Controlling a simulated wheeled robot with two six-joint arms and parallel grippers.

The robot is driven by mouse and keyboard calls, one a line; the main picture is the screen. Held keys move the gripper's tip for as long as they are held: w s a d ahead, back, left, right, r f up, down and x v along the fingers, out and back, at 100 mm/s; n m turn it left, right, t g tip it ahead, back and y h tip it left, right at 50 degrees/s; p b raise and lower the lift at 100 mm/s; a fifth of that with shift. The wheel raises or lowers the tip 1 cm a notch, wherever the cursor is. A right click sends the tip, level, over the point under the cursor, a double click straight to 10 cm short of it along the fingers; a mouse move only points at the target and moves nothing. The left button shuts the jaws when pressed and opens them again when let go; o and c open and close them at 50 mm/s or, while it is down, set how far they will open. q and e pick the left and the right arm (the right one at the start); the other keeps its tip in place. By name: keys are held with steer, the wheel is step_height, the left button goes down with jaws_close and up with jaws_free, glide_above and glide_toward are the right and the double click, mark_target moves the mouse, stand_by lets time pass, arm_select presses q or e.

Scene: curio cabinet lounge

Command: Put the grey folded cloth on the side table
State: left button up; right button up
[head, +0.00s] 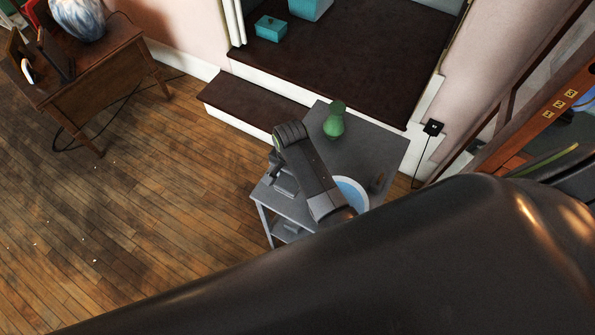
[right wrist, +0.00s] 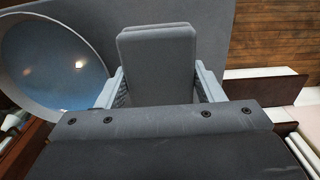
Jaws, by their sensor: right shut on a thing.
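The grey side table (head: 385,145) stands right of centre in the head view, against the dark step of the cabinet. My right gripper (head: 282,181) is over its left edge. In the right wrist view, my right gripper (right wrist: 157,88) is shut on the grey folded cloth (right wrist: 158,65), a thick, double-layered pad held between the two fingers. The grey tabletop (right wrist: 215,25) shows behind the cloth. I cannot tell whether the cloth touches the tabletop. My left gripper is not in view.
A green vase (head: 334,121) stands at the table's back, and a white-rimmed bowl (head: 352,190) with a blue inside sits near its front. The bowl (right wrist: 50,65) is left of the gripper in the wrist view. A small brown item (head: 377,181) lies at the table's right.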

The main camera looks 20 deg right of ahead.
mark_target(292, 181)
steer(key=shift+w+f, duration=0.15)
steer(key=shift+f, duration=0.25)
step_height(292, 181, down, 4)
steer(key=shift+w+f, duration=0.1)
steer(key=shift+f, duration=0.15)
steer(key=o, duration=1)
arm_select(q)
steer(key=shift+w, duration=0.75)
arm_select(e)
steer(key=shift+r, duration=0.35)
step_height(292, 181, up, 12)
steer(key=shift+f, duration=0.2)
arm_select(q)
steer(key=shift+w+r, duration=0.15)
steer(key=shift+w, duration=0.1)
